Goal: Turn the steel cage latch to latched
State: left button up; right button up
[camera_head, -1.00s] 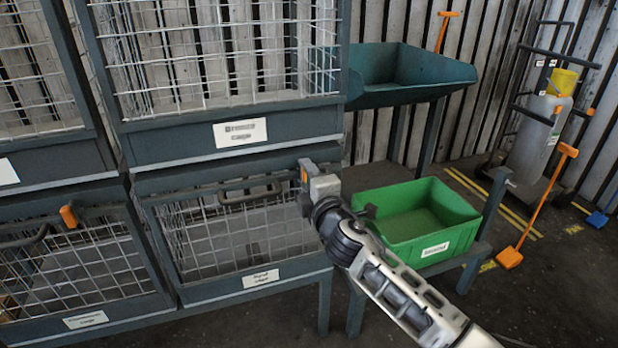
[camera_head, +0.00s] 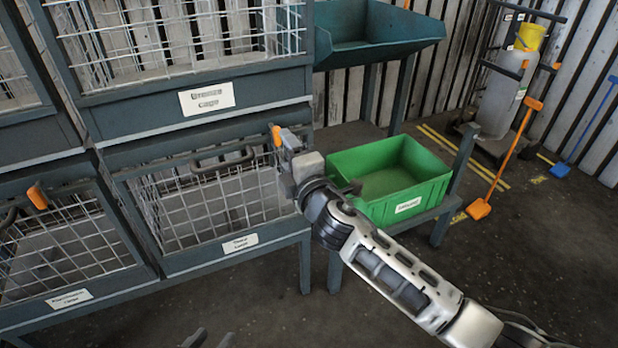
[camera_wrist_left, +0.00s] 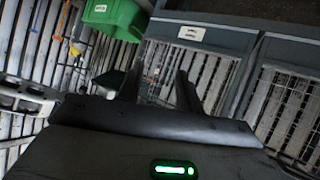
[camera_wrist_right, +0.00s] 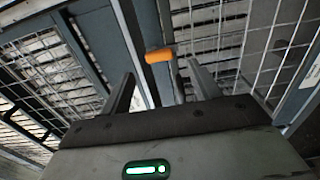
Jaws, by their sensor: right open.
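The latch is an orange-tipped lever (camera_head: 277,135) at the upper right corner of the lower middle cage (camera_head: 272,244), whose label is too blurred to read surely. In the right wrist view the orange tip (camera_wrist_right: 158,56) lies crosswise, just beyond my fingers. My right gripper (camera_head: 287,160) is at this corner, open, its fingers apart on either side of the lever in its wrist view (camera_wrist_right: 162,85). Contact cannot be told. My left gripper (camera_head: 210,340) shows only its fingertips at the bottom edge; its wrist view shows it open and empty (camera_wrist_left: 157,88).
A green bin (camera_head: 423,192) stands on a low stand just right of the cage, close to my right forearm. A dark teal tray (camera_head: 385,45) is above it. Another cage with an orange latch (camera_head: 37,197) is at left. The floor in front is clear.

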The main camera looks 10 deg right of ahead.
pick_arm(q)
jog(key=shift+s+a+r+p, duration=0.1)
jog(key=shift+a+r+p, duration=0.1)
jog(key=shift+r, duration=0.35)
jog(key=shift+s+a+r+p, duration=0.1)
jog(key=shift+a+r+p, duration=0.1)
jog(key=shift+r, duration=0.35)
pick_arm(e)
jog(key=v, duration=1.1)
pick_arm(q)
jog(key=shift+d+t, duration=0.15)
jog(key=shift+t, duration=0.15)
pick_arm(e)
jog(key=shift+r, duration=0.1)
